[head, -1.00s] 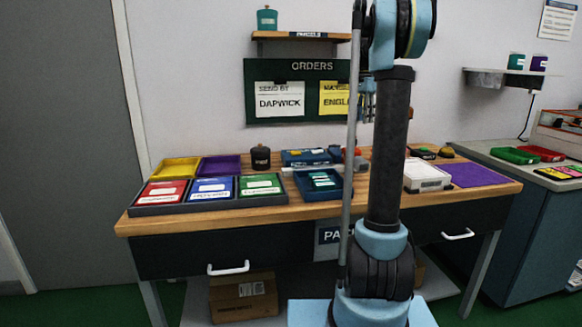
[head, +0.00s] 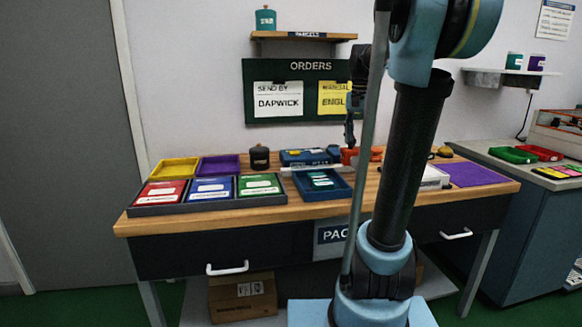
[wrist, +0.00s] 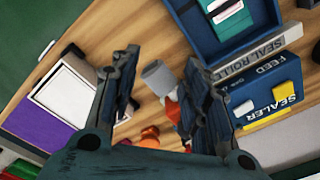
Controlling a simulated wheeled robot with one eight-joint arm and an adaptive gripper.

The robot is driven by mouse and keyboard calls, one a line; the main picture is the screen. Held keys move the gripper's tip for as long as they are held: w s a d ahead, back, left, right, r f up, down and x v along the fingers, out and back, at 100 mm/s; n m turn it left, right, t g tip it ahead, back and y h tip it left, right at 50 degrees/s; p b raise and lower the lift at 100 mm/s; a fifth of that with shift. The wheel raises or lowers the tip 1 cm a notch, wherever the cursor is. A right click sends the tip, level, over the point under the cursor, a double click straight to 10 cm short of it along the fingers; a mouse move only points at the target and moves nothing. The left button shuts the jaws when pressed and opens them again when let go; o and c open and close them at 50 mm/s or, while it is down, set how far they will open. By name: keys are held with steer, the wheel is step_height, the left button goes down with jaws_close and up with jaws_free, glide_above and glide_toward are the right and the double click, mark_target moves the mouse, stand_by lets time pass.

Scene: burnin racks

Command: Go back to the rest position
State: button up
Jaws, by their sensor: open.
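My gripper (wrist: 160,90) is open and empty in the wrist view, its two fingers apart above the wooden bench (wrist: 150,35). A grey cylindrical end (wrist: 158,78) and orange parts of a device show between and below the fingers. In the head view my gripper (head: 350,130) hangs above the back of the bench, in front of the wall, partly hidden by my arm. It touches nothing that I can make out.
The bench carries red (head: 160,193), blue (head: 211,189) and green (head: 260,185) card trays, a dark blue box (head: 340,190), a sealer (head: 305,157), a white box (head: 435,178) and a purple mat (head: 475,173). The orders board (head: 262,121) and parcels shelf (head: 300,36) are behind.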

steer(key=s+a+f+n+t, duration=0.1)
steer(key=s+a+f+n, duration=0.3)
steer(key=s+f, duration=1.9)
steer(key=s+n, duration=0.3)
steer(key=shift+s+a+f+n+t, duration=0.15)
steer(key=shift+s+f+n+t, duration=0.15)
steer(key=shift+n, duration=0.1)
steer(key=shift+w+f, duration=0.15)
steer(key=shift+w, duration=0.3)
